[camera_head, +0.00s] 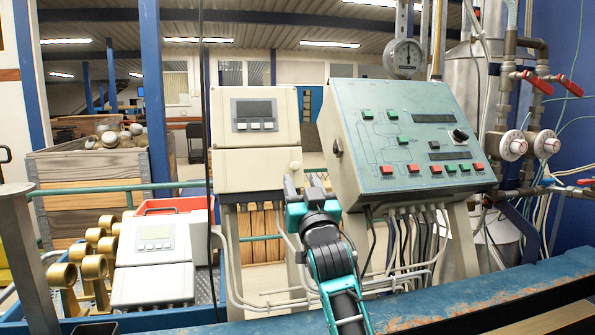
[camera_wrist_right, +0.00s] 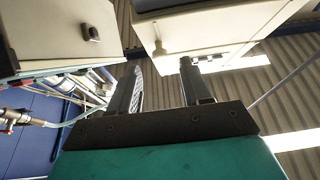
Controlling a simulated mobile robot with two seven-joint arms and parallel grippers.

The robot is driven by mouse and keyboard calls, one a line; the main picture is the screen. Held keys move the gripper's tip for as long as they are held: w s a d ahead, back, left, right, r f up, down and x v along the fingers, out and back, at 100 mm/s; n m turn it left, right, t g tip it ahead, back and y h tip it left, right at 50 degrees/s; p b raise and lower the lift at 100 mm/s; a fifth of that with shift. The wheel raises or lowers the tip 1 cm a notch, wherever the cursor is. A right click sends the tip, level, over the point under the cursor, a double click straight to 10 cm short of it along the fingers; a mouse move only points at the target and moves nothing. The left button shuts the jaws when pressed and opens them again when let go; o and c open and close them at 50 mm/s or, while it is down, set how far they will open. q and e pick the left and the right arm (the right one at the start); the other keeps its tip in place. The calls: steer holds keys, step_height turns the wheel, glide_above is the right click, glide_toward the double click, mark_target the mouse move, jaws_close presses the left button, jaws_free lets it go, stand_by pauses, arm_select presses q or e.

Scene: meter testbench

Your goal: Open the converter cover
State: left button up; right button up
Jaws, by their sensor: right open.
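The converter is a pale box (camera_head: 285,105) with a dark display and small buttons. It stands upright in the middle of the head view. Its cover (camera_head: 245,171) is the plain lower part and appears shut, with a round knob (camera_head: 295,167) at its right edge. The knob also shows in the right wrist view (camera_wrist_right: 159,49). My right gripper (camera_head: 303,183) is open and empty, just below the knob. In the right wrist view its two fingers (camera_wrist_right: 162,82) point toward the knob, with a visible gap. My left gripper is not in view.
A sloped control panel (camera_head: 365,125) with coloured buttons stands close to the right; its side knob shows in the wrist view (camera_wrist_right: 90,33). Cables (camera_head: 410,235) hang below it. A second meter box (camera_head: 155,247) sits lower left. A blue rail (camera_head: 470,290) crosses the front.

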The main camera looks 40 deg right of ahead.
mark_target(296, 169)
steer(key=shift+x, duration=2.1)
jaws_close()
